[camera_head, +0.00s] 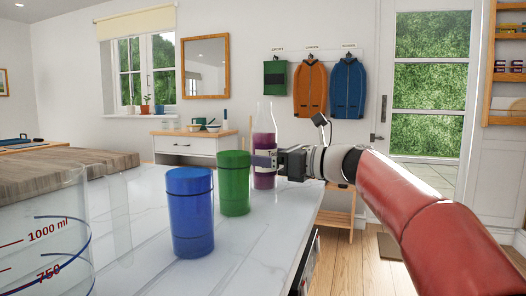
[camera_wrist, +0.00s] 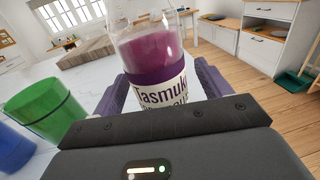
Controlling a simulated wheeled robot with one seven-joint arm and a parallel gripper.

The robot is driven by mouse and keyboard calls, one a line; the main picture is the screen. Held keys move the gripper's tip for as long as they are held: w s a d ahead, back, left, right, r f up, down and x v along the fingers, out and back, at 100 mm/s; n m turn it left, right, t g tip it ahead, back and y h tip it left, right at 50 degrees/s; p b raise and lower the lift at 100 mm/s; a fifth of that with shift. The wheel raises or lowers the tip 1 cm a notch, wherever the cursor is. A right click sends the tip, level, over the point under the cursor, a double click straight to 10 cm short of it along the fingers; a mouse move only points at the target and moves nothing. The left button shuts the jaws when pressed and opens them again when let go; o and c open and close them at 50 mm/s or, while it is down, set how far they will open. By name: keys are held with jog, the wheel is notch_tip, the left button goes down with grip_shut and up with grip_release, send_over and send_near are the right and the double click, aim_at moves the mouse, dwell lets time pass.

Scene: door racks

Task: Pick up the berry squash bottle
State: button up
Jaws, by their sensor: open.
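The berry squash bottle (camera_head: 264,143) is clear with purple-pink liquid and a purple and white label. It stands upright on the white marble counter (camera_head: 150,230), behind the green cup. In the wrist view the bottle (camera_wrist: 155,60) stands between the two purple fingers of my gripper (camera_wrist: 158,88), its label facing me. My gripper (camera_head: 264,160) reaches it from the right in the head view, with its fingers at label height. The jaws are open around the bottle; whether either finger touches it cannot be told. The bottle's base is hidden in the wrist view.
A green cup (camera_head: 234,183) stands close to the bottle and gripper, with a blue cup (camera_head: 190,212) nearer. A clear measuring jug (camera_head: 45,235) is at the front left. A wooden board (camera_head: 60,172) lies behind it. The counter's right edge is close to the bottle.

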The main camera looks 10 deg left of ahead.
jog(key=shift+x, duration=1)
jog(key=shift+s, duration=0.1)
jog(key=c, duration=1.3)
jog(key=shift+r, duration=0.15)
